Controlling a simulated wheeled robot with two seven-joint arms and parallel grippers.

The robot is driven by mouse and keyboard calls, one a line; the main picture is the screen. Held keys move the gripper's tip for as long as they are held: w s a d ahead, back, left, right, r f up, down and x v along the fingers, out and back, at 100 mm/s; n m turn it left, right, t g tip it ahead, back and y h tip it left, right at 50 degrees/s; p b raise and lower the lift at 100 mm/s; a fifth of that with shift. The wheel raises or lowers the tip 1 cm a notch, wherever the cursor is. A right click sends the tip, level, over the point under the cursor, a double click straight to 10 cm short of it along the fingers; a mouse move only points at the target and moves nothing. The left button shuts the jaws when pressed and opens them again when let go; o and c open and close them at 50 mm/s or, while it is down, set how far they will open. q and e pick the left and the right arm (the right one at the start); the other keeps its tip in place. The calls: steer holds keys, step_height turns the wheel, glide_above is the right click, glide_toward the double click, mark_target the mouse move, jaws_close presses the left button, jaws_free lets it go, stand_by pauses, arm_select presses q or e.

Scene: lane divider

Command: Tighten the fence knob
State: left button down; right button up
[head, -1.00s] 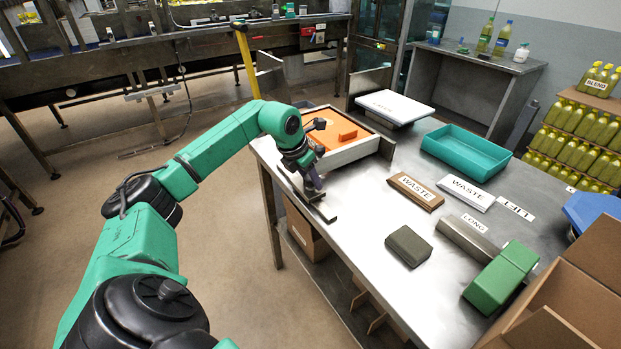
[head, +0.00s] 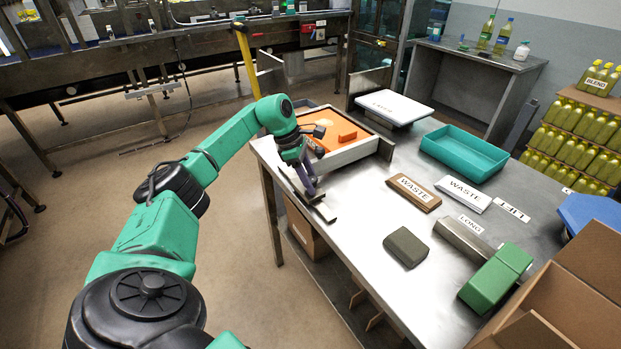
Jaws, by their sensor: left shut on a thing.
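My left gripper (head: 311,190) points down at the left edge of the steel table (head: 345,225). It is shut low over a dark flat bar (head: 324,212), which looks like the fence and lies along that edge. The knob itself is hidden between the fingers and too small to make out. My right gripper is not in view.
Behind the gripper stands a white-sided tray (head: 352,152) with an orange insert (head: 335,128). Further right are a teal bin (head: 464,152), a brown WASTE block (head: 413,192), a dark olive block (head: 407,247) and a green block (head: 495,278).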

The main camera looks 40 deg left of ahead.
arm_select(q)
steer(key=shift+w+r+m+g+h, duration=0.15)
steer(key=shift+m+g, duration=0.25)
steer(key=shift+m, duration=0.75)
steer(key=shift+s+r+m+g+h, duration=0.1)
steer(key=shift+m+g+h, duration=0.25)
steer(key=shift+m, duration=0.8)
steer(key=shift+c, duration=1.9)
jaws_free()
steer(key=shift+d, duration=0.1)
steer(key=shift+f, duration=0.1)
